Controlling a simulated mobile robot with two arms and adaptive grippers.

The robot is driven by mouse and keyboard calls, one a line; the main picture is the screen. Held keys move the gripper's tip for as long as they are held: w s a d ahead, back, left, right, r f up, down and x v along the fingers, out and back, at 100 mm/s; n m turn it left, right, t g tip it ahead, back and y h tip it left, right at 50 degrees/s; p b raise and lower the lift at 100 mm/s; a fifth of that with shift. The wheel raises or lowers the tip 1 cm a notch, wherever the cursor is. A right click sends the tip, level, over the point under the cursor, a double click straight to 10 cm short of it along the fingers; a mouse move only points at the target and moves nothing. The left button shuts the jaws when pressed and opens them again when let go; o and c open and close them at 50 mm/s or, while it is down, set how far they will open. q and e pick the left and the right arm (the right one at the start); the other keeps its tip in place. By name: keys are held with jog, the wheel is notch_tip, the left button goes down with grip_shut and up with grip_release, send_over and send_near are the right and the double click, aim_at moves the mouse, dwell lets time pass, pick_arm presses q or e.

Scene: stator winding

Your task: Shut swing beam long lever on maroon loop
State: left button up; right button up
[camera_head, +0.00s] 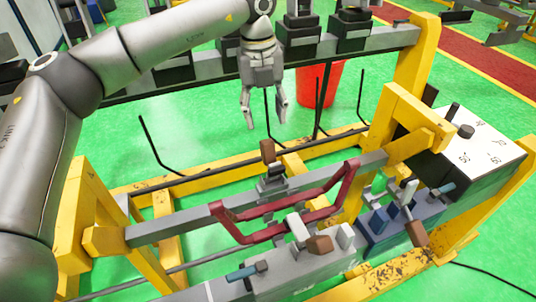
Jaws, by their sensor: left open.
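The maroon loop (245,237) lies tilted over the winding fixture in the middle of the picture, with one side along a grey beam (160,230). This beam runs between yellow end brackets. A clamp with an upright brown handle (267,151) stands on the beam behind the loop. Another clamp with a brown grip (320,244) sits at the front of the loop, on the front grey rail. I cannot tell for sure which part is the long lever. My left gripper (265,121) is open and empty, pointing down above and behind the brown handle. My right gripper is not in view.
A box with a white dial top (484,140) stands at the right. Blue blocks (378,222) and another brown-gripped clamp (417,234) sit on the front rail. A red bucket (320,84) stands behind. Thin black hooked rods rise behind the beam.

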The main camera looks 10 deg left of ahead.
aim_at(267, 141)
pick_arm(q)
jog(key=shift+f, duration=0.5)
jog(key=f+p, duration=0.1)
jog(key=f, duration=0.5)
jog(key=f+p, duration=0.1)
jog(key=f, duration=0.3)
jog(key=shift+w+d+p, duration=0.1)
jog(key=shift+d+p, duration=0.25)
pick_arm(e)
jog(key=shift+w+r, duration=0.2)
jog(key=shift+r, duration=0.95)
pick_arm(q)
jog(key=shift+c, duration=0.2)
grip_shut()
